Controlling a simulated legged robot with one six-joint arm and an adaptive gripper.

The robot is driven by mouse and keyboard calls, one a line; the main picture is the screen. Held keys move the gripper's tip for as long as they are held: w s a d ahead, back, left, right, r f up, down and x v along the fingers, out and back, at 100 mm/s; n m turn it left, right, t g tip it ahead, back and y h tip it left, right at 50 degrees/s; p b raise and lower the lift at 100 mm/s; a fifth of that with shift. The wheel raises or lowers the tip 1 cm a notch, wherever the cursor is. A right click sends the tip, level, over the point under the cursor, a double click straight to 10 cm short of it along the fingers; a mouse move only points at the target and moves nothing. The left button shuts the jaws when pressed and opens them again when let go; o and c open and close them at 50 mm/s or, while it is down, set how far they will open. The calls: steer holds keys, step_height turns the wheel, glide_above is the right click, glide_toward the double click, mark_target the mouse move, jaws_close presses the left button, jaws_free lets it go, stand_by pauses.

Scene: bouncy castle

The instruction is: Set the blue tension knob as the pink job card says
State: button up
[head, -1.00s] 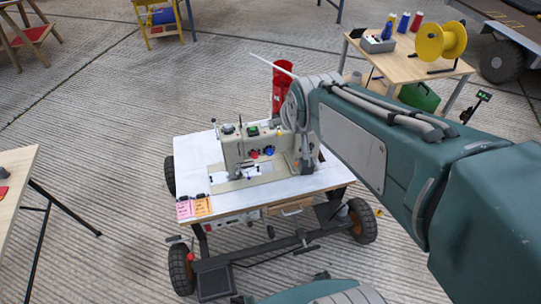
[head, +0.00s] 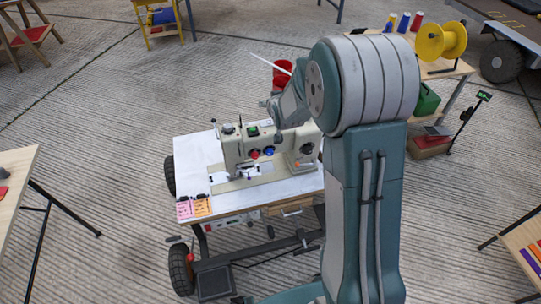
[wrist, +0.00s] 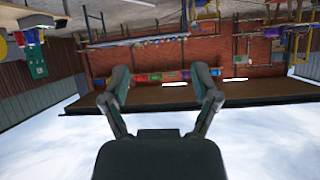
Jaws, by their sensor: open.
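In the head view a cream sewing machine (head: 238,147) stands on a white wheeled table (head: 200,152). Its front carries a red knob (head: 254,154) and the blue tension knob (head: 269,151) side by side. The blue knob's setting is too small to read. The pink job card (head: 184,209) hangs at the table's front left corner beside an orange card (head: 202,206); their writing is too small to read. My gripper (wrist: 162,92) is open and empty in the wrist view, pointing away from the machine toward a distant wall. In the head view my arm hides the table's right side.
A red bin (head: 283,72) stands behind the machine. A wooden table with a yellow spool (head: 441,41) and thread cones is at the back right. A wooden table (head: 15,185) stands at the left edge. Ribbed concrete floor between is clear.

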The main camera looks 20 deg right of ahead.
steer(key=w+d+f+t, duration=0.1)
steer(key=w+f, duration=0.3)
steer(key=f, duration=0.5)
steer(key=m+t, duration=0.2)
steer(key=t, duration=0.3)
glide_toward(270, 155)
steer(key=shift+y, duration=0.3)
steer(key=w, duration=0.9)
steer(key=shift+w+d+r, duration=0.15)
steer(key=shift+w+d, duration=0.1)
jaws_close()
